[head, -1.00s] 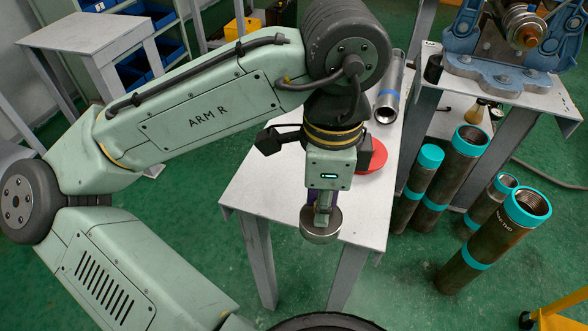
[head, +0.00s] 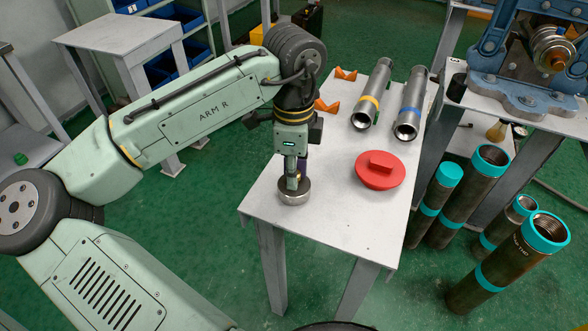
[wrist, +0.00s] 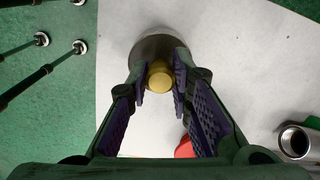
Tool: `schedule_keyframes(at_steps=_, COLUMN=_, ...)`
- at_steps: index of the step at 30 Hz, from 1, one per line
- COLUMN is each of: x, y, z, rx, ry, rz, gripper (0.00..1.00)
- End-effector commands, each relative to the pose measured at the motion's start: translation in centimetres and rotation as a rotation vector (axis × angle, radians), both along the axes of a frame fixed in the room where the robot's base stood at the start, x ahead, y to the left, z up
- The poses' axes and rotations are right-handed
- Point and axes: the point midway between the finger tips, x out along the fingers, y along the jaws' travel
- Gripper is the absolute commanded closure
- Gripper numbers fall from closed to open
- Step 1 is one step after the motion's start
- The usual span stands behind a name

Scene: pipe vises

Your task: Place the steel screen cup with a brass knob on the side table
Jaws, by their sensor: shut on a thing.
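The steel screen cup (head: 294,193) is a short round metal cup hanging below my gripper (head: 293,178). Its brass knob (wrist: 160,78) shows between my fingers in the wrist view. My gripper is shut on the knob, with a finger on each side. The cup's steel body (wrist: 150,46) sits below the fingertips. The cup appears upright and over the left part of a pale grey table (head: 338,225). I cannot tell whether its underside touches the top.
A red lid (head: 380,172) lies right of the cup. Two steel tubes, yellow-banded (head: 374,98) and blue-banded (head: 410,106), and orange blocks (head: 327,105) lie farther back. Another grey table (head: 118,32) stands back left. Several teal-capped pipes (head: 514,262) stand at right, below a blue vise (head: 510,65).

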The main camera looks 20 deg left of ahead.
Motion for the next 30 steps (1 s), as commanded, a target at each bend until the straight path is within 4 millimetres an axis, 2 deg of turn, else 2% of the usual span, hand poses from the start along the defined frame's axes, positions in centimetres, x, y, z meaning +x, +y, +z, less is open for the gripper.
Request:
schedule_keyframes(at_steps=12, x=-0.01, y=-0.09, z=-0.72, rx=-0.002, ry=0.0, rz=-0.001, gripper=1.0)
schedule_keyframes(at_steps=13, x=-0.02, y=-0.09, z=-0.74, rx=-0.002, ry=0.0, rz=-0.001, gripper=0.8)
schedule_keyframes(at_steps=21, x=-0.02, y=-0.06, z=-0.66, rx=-0.001, ry=0.0, rz=0.0, gripper=0.62)
schedule_keyframes(at_steps=30, x=-0.01, y=-0.06, z=-0.62, rx=-0.001, ry=0.0, rz=0.0, gripper=0.6)
